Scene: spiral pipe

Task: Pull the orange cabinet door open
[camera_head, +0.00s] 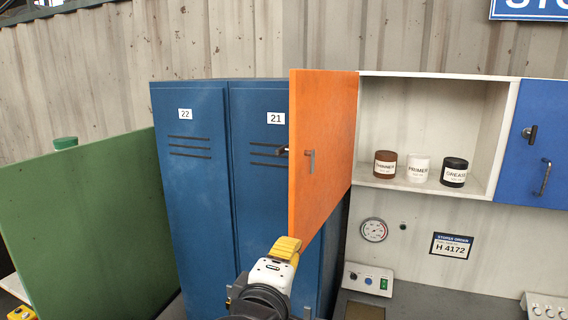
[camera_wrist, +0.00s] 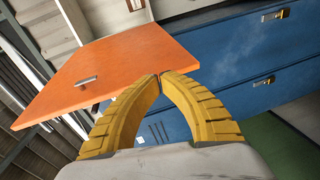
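The orange cabinet door (camera_head: 325,135) stands swung out from the white cabinet, hinged at its left side, so the shelf inside is exposed. A small grey handle (camera_head: 310,161) is on the door's visible face; a handle also shows on the orange face in the wrist view (camera_wrist: 86,81). My gripper (camera_head: 287,246) is at the door's lower near corner. In the wrist view its yellow fingers (camera_wrist: 160,76) curve together, with tips meeting beside the door's edge. They hold nothing visible. Whether they touch the door, I cannot tell.
Blue lockers (camera_head: 190,200) stand left of and behind the door. A green panel (camera_head: 85,220) is at far left. The open cabinet (camera_head: 500,115) holds a brown jar (camera_head: 385,164), white jar (camera_head: 418,168) and black jar (camera_head: 454,172). A blue door (camera_head: 545,130) is at right.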

